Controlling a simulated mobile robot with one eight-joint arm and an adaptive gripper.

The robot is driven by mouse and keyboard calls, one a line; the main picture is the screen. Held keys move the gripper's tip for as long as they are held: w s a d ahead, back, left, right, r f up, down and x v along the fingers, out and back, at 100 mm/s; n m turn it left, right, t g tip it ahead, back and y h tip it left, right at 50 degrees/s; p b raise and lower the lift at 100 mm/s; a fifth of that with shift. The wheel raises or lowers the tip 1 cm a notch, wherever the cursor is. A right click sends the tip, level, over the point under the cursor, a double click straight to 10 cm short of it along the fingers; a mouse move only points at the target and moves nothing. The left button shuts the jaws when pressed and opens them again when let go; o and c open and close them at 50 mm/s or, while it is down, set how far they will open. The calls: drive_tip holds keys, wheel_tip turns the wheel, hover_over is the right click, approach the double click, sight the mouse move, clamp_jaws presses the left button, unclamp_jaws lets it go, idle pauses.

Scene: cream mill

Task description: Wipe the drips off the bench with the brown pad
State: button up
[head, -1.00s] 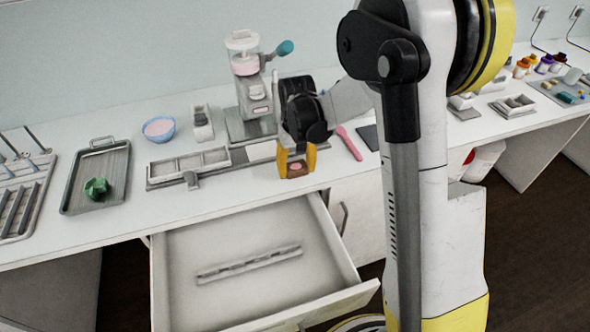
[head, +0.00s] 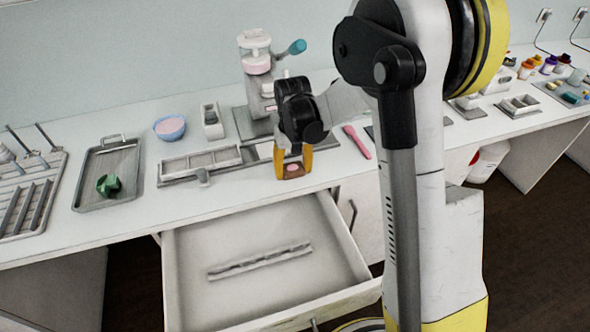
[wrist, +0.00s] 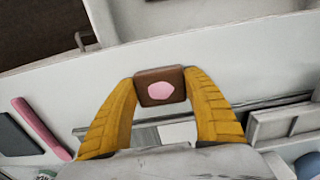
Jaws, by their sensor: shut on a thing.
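My gripper (head: 293,165) is shut on the brown pad (head: 292,171), near the front edge of the white bench (head: 120,219). In the wrist view the brown pad (wrist: 147,99) sits between the two yellow fingers, with a pink patch (wrist: 160,92) on its visible face. I cannot tell whether the pad touches the bench. I can make out no drips on the bare bench around it; the bench under the pad and gripper is hidden.
An open drawer (head: 190,250) juts out below the bench, holding a long grey strip (head: 262,262). A pale mould tray (head: 200,162) lies left of the gripper, a pink spatula (head: 357,142) right. Behind stands a mill (head: 257,62); a blue bowl (head: 170,128) is further left.

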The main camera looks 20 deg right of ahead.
wheel_tip(320, 180, up, 3)
drive_tip(key=shift+d+r+p, duration=0.1)
drive_tip(key=shift+r+p, duration=0.1)
drive_tip(key=shift+p, duration=0.55)
drive_tip(key=shift+r+p, duration=0.4)
drive_tip(key=shift+r, duration=0.2)
drive_tip(key=shift+r+p, duration=1.15)
drive_tip(key=shift+r, duration=0.65)
